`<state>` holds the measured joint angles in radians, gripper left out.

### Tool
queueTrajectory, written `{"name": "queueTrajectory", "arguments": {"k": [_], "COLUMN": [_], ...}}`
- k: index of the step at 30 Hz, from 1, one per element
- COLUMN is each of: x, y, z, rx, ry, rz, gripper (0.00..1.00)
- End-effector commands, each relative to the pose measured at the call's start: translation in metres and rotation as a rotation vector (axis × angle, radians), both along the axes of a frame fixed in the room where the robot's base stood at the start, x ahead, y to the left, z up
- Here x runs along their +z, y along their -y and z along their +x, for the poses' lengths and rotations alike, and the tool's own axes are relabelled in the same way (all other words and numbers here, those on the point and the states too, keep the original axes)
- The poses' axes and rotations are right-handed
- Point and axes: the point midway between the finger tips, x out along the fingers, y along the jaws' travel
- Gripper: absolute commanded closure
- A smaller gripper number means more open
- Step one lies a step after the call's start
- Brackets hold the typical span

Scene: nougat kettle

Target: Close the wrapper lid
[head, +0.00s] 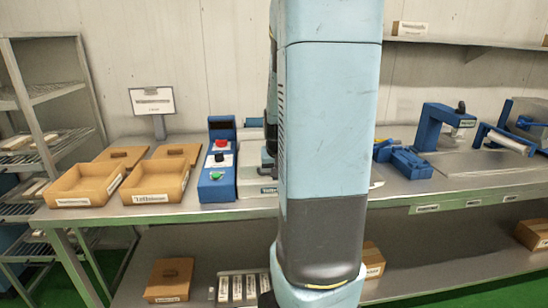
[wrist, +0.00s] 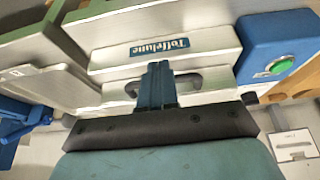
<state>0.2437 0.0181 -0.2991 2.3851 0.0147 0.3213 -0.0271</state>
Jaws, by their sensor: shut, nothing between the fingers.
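The wrapper, a pale metal machine, carries a blue label (wrist: 160,47) that reads upside down in the wrist view. A dark bar handle (wrist: 186,83) on its metal face passes behind my gripper (wrist: 157,68). My gripper is shut and empty, its fingertips over the handle; I cannot tell whether they touch it. In the head view the wrapper (head: 252,184) is mostly hidden behind my arm, with a pale metal part showing to the left. I cannot make out the lid's angle.
A blue control box (head: 217,167) with red and green buttons stands left of the wrapper; its green button (wrist: 281,66) shows at right in the wrist view. Wooden trays (head: 157,181) stand farther left. A blue machine (head: 440,126) stands right on the bench.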

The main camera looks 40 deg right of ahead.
Motion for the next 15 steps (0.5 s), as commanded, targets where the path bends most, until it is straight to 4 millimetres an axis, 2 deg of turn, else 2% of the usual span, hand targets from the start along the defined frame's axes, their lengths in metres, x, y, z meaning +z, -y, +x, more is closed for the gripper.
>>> {"name": "queueTrajectory", "arguments": {"k": [2, 15], "x": [0.011, 0.023], "y": [-0.002, -0.031], "z": [-0.005, -0.058], "rx": [-0.002, -0.007], "ry": [0.003, 0.002], "rz": [-0.002, -0.001], "gripper": [1.0, 1.0]}}
